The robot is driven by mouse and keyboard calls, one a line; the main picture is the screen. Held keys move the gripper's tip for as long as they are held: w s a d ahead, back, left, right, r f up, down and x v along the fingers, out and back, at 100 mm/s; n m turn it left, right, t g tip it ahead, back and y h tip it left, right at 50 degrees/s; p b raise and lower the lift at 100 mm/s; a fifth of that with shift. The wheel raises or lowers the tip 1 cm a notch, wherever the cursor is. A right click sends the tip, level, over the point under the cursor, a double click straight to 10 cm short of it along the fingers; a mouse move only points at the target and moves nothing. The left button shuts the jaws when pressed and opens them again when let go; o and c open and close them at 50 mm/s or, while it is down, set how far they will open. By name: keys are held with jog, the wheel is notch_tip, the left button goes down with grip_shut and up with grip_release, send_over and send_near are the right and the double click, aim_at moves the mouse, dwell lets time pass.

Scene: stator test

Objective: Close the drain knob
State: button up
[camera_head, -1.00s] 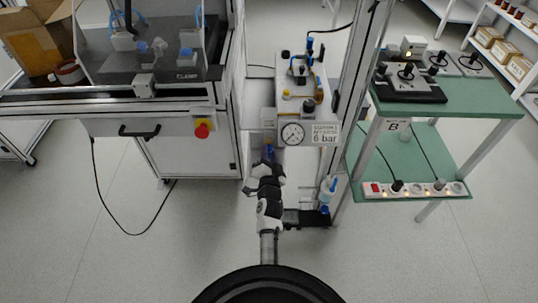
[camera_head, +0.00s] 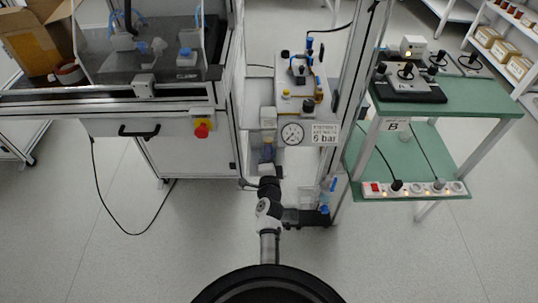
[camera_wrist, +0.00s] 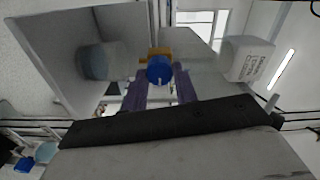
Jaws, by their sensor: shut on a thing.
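The blue drain knob (camera_wrist: 159,70) shows near the middle of the wrist view, with a yellow-brown fitting (camera_wrist: 157,51) directly behind it. My gripper (camera_wrist: 160,78) has its two dark purple fingers on either side of the knob and is shut on it. In the head view my gripper (camera_head: 266,170) is under a bluish see-through bowl (camera_head: 267,152) that hangs below a pale block on the narrow middle stand. The knob itself is hidden or too small to tell in the head view.
A pressure gauge (camera_head: 292,134) and a "6 bar" sign (camera_head: 325,134) sit just above and right of my gripper. A bottle with blue parts (camera_head: 327,188) stands close on the right. The left bench (camera_head: 180,150) is near too. Open floor lies in front.

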jog(key=shift+w+r, duration=0.1)
jog(key=shift+r, duration=0.1)
jog(key=o, duration=1)
jog(key=shift+f, duration=0.1)
jog(key=shift+c, duration=0.2)
jog(key=shift+s+f, duration=0.1)
jog(key=shift+s, duration=0.1)
